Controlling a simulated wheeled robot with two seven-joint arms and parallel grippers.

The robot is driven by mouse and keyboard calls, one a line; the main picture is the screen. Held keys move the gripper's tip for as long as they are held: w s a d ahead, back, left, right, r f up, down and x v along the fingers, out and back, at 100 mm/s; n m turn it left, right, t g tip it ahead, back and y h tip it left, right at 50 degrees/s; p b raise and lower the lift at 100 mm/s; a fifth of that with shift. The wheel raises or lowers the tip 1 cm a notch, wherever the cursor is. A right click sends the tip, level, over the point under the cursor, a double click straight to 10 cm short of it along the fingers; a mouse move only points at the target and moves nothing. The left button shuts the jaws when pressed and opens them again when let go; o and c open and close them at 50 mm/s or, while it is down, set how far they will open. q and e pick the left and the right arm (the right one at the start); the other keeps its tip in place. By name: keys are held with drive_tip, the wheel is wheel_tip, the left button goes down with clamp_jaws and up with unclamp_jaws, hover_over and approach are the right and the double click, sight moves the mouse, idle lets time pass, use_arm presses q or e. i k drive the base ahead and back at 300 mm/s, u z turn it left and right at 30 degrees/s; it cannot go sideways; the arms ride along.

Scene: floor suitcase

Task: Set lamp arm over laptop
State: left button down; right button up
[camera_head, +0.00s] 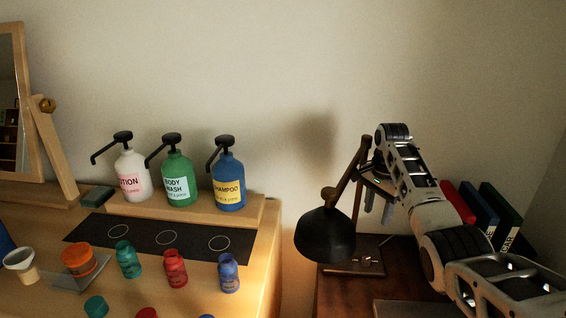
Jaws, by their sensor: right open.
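The desk lamp has a black shade (325,236) and a jointed brown arm (345,178) on a wooden base (352,268), standing on the dark brown desk at the right. The shade hangs to the left of the base, by the desk's left edge. My right gripper (377,203) is open, with its fingers pointing down just right of the lamp arm's upper part. I cannot tell whether it touches the lamp. A grey flat edge at the bottom (410,308) may be the laptop; most of it is out of frame. My left gripper is not in view.
A light wooden table at the left holds three pump bottles (178,178) on a raised board, a black mat (150,236) with rings, and several small coloured jars (176,268). A framed mirror (20,100) stands far left. Books (480,213) stand behind my right arm.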

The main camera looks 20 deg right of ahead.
sight(324, 235)
drive_tip(key=k, duration=1)
